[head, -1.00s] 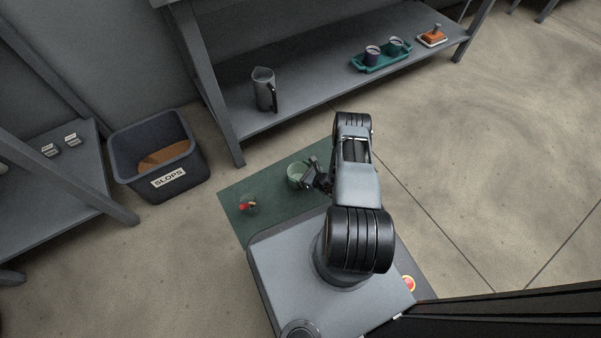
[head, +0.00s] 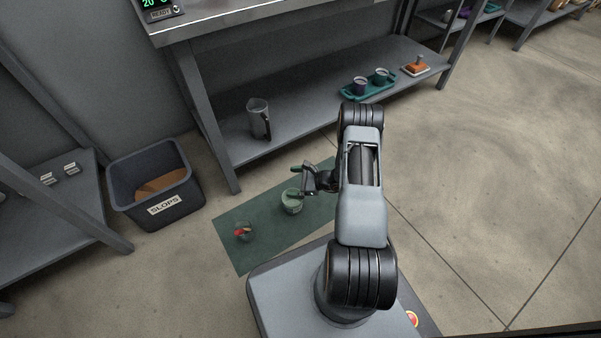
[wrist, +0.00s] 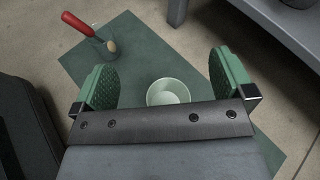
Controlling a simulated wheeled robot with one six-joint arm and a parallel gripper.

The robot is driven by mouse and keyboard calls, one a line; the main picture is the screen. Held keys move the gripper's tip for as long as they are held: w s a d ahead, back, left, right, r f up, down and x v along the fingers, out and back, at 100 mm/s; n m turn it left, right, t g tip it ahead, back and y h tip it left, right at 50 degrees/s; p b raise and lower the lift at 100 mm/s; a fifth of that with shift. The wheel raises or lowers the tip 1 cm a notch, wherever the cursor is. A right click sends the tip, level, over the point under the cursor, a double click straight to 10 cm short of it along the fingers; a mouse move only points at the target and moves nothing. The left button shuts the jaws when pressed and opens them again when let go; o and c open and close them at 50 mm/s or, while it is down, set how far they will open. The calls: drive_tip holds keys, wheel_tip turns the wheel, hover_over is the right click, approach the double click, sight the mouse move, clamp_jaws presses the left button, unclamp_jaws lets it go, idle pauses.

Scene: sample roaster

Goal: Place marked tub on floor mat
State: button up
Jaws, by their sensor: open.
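A pale green tub (head: 291,203) stands upright on the dark green floor mat (head: 262,251). In the wrist view the tub (wrist: 168,92) shows its open, empty-looking inside, with the mat (wrist: 140,45) around it. I cannot make out a mark on it. My gripper (head: 303,180) is above the tub and apart from it in the head view. In the wrist view my gripper (wrist: 160,82) is open, its green-padded fingers wide apart with nothing between them at their level; the tub lies lower, beyond the palm edge that hides part of the view.
A dark SLOPS bin (head: 155,185) stands left of the mat. The shelf behind holds a grey jug (head: 259,118) and a teal tray (head: 367,89) with two cups. The floor at right is clear.

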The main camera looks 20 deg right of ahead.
drive_tip(key=s+a+r+n+g, duration=0.1)
drive_tip(key=a+r+n+g, duration=0.1)
drive_tip(key=r+n+g, duration=0.3)
drive_tip(key=s+a+r+n+h, duration=0.1)
drive_tip(key=s+a+r+n, duration=0.15)
drive_tip(key=r, duration=0.55)
drive_tip(key=s+a+r+n+g, duration=0.1)
drive_tip(key=a+r+n+g, duration=0.25)
drive_tip(key=r, duration=0.25)
drive_tip(key=s+d+r+n+t+h, duration=0.2)
drive_tip(key=s+r+n+t+h, duration=0.1)
drive_tip(key=s+r+n+h, duration=0.7)
drive_tip(key=s+r+n, duration=0.1)
drive_tip(key=s+r, duration=0.2)
drive_tip(key=r, duration=0.2)
drive_tip(key=shift+s+n, duration=0.15)
drive_tip(key=shift+n, duration=0.25)
drive_tip(key=w+p+v, duration=0.3)
drive_tip(key=p+v, duration=1)
drive_tip(key=v, duration=0.1)
drive_tip(key=w+r+p+v, duration=0.1)
drive_tip(key=w+p+v, duration=0.2)
drive_tip(key=p+v, duration=1)
drive_tip(key=w+r+p+v, duration=0.1)
drive_tip(key=w+p+v, duration=0.2)
drive_tip(key=p+v, duration=1.1)
drive_tip(key=shift+a+r+t+p, duration=0.45)
